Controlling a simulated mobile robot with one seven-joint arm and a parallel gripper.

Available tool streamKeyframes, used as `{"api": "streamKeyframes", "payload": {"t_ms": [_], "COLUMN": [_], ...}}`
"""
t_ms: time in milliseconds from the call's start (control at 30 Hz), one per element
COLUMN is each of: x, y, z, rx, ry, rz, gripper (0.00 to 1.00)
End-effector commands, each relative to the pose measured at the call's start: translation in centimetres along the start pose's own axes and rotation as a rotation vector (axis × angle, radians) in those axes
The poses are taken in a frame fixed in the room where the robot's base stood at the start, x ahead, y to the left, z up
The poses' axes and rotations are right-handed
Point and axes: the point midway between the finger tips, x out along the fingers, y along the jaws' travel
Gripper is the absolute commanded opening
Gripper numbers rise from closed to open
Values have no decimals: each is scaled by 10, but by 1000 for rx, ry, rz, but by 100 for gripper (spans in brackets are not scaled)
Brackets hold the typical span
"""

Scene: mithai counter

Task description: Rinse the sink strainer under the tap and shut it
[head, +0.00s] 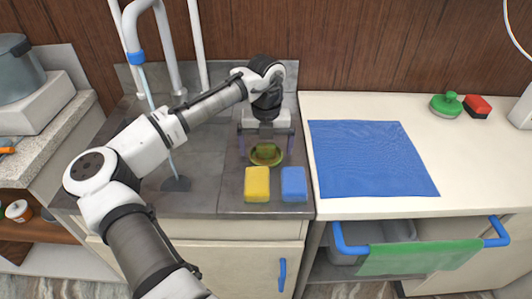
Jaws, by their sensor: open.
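The tap (136,28) is a tall white spout with a blue collar at upper left.
A yellow sponge (257,185) and a blue sponge (293,184) lie just in front of the dish. A blue cloth (370,160) covers part of the right counter. A green cloth (420,257) hangs on a blue rail.

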Motion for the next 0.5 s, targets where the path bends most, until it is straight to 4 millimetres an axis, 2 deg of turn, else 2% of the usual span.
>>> {"api": "streamKeyframes", "payload": {"t_ms": [33,333,400,500], "x": [0,0,0,-1], "y": [0,0,0,0], "z": [0,0,0,0], "rx": [0,0,0,0], "ry": [0,0,0,0], "rz": [0,0,0,0], "gripper": [97,59,56,55]}}
